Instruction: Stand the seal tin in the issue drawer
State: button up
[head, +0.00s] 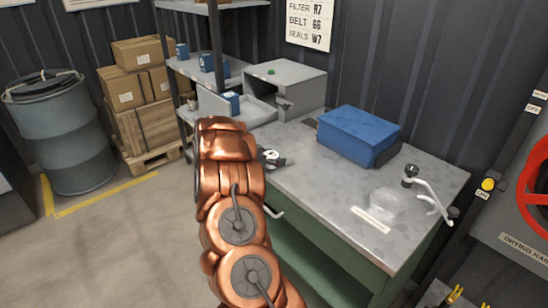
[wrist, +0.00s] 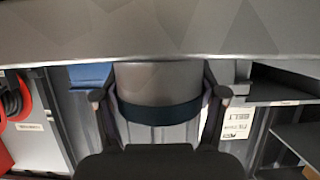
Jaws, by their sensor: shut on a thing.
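My gripper (wrist: 160,95) is shut on the seal tin (wrist: 160,80), a grey cylinder with a dark blue band, with one finger on each side. The wrist picture is upside down, and the tin's grey end meets the bench surface there; I cannot tell whether it touches. No label on it is readable. In the head view a small part of my gripper (head: 272,158) shows over the bench beside my copper arm, and the tin is hidden.
The grey cabinet (head: 299,82) stands at the bench's far end, a small green thing on top. A blue box (head: 358,134) sits at the back of the bench (head: 325,190). A lever (head: 430,188) and a clear item are at the right. Shelves (head: 236,72) stand behind the drawer.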

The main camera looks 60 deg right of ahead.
jog(key=shift+f, duration=0.1)
jog(key=o, duration=1.3)
jog(key=shift+c, duration=0.2)
jog(key=b+v, duration=0.3)
jog(key=v, duration=0.9)
